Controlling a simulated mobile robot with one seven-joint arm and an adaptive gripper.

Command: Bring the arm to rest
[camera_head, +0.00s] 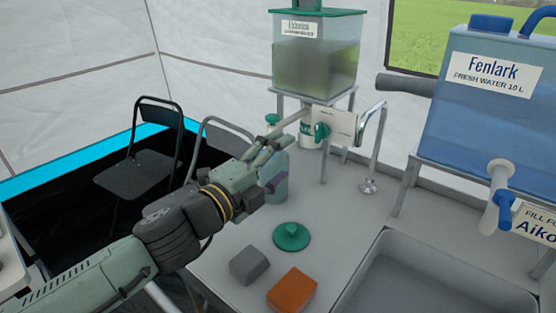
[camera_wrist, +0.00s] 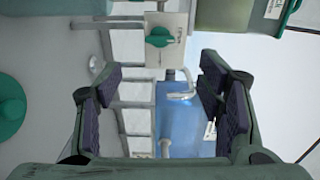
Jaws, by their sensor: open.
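My gripper (camera_head: 278,158) is at the end of my outstretched arm, above the left part of the grey counter (camera_head: 235,255). In the wrist view my gripper (camera_wrist: 162,100) has its two purple-padded fingers wide apart, with nothing between them. In the head view it overlaps a pale green canister (camera_head: 278,165); I cannot tell whether they touch. My arm reaches in from the lower left, forearm raised.
A green-lidded dispenser (camera_head: 315,62) with a green tap (camera_head: 321,131) stands behind. A metal faucet (camera_head: 369,150), sink (camera_head: 430,280) and blue water tank (camera_head: 485,100) are right. A green lid (camera_head: 292,237), grey block (camera_head: 249,265) and orange block (camera_head: 292,290) lie in front.

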